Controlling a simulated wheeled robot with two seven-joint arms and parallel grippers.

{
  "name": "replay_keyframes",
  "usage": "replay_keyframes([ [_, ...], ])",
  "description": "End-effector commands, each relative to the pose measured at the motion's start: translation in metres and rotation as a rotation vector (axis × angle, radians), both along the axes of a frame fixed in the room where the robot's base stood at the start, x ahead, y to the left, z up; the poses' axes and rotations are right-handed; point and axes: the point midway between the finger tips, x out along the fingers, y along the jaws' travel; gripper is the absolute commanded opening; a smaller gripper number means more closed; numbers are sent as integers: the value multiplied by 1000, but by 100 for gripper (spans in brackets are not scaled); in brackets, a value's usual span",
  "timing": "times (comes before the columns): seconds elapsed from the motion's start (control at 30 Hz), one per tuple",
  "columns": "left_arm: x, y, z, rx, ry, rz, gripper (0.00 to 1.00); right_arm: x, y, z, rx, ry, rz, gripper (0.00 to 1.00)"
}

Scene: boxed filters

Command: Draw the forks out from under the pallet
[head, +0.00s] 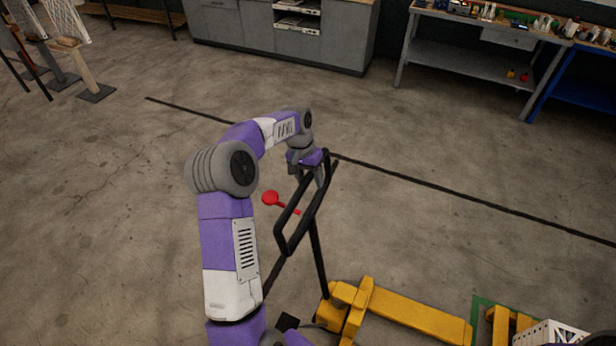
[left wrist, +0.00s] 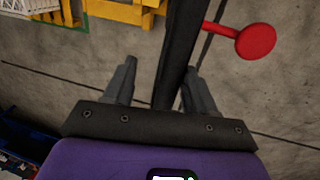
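The pallet jack has a yellow body and fork (head: 415,315), with a black loop handle (head: 285,228) on a black bar. The visible fork points right and ends short of a yellow pallet (head: 499,326), with a strip of floor between; the other fork is not clearly seen. My left gripper (head: 308,176) is at the top of the handle. In the left wrist view, the black handle bar (left wrist: 178,55) passes between the spread fingers, nearer the right finger, with a gap on the left. My right gripper is not in view.
A white crate (head: 548,334) is at the pallet, by a green floor marking (head: 480,308). A red knob (head: 270,198) sticks out by the handle. A black line crosses the floor. Grey cabinets (head: 280,35) and a workbench (head: 470,60) stand behind. The floor left is open.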

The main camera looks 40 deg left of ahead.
Motion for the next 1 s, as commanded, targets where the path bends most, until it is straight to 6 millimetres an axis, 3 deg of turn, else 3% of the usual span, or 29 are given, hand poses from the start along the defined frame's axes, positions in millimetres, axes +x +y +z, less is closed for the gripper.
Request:
replay_keyframes([
  [0.53,1,-2,3,-5,-2,-4,52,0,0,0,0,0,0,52],
  [1.0,-3,14,68,-1,-4,0,52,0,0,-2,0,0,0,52],
])
